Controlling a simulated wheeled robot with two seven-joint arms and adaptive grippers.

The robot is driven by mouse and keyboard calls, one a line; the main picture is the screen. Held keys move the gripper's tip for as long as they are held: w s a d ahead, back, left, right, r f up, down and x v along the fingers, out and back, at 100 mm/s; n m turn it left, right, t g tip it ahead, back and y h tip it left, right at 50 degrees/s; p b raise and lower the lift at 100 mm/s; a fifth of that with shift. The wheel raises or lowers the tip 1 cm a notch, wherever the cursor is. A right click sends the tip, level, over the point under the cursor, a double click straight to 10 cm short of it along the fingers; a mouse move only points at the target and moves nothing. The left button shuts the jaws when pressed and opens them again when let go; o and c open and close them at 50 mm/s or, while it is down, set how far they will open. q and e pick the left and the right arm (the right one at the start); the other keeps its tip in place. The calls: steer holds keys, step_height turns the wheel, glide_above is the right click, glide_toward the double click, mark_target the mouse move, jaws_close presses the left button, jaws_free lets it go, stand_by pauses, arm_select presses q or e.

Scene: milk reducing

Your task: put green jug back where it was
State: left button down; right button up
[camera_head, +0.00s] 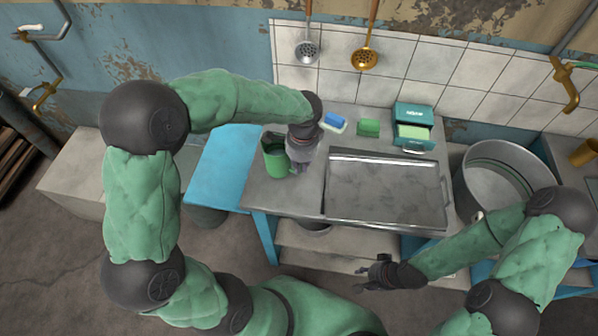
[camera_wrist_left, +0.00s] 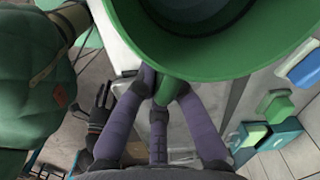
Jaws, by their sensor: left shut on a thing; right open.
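The green jug (camera_head: 275,160) is at the left end of the grey worktop in the head view, partly hidden by my left gripper (camera_head: 300,160). In the left wrist view the jug's wide green rim (camera_wrist_left: 215,65) fills the top, and my left gripper's fingers (camera_wrist_left: 165,98) are closed around its green handle. I cannot tell whether the jug's base touches the worktop. My right gripper (camera_head: 378,275) is open and empty, low in front of the worktop.
A metal tray (camera_head: 385,215) lies right of the jug on the worktop (camera_head: 262,192). Behind are a blue sponge (camera_head: 334,122), a green sponge (camera_head: 368,127) and a teal box (camera_head: 413,115). A large metal pot (camera_head: 508,165) stands right. A blue surface (camera_head: 222,165) adjoins left.

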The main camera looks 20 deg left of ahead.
arm_select(q)
steer(key=shift+w+a+f, duration=0.2)
steer(key=shift+a+f, duration=0.05)
steer(key=shift+f, duration=0.15)
steer(key=shift+w+a+f+b, duration=0.15)
steer(key=shift+f+b, duration=0.5)
steer(key=shift+f, duration=1)
steer(key=shift+f, duration=0.1)
steer(key=shift+f, duration=0.1)
steer(key=c, duration=1.4)
jaws_free()
steer(key=shift+o, duration=0.3)
steer(key=r+p, duration=0.1)
steer(key=r, duration=0.3)
steer(key=r+p, duration=0.1)
steer(key=r, duration=0.3)
steer(key=r+p, duration=0.1)
steer(key=r, duration=0.3)
steer(key=shift+d+r+p, duration=0.2)
steer(key=shift+d+p, duration=0.05)
steer(key=shift+p, duration=0.05)
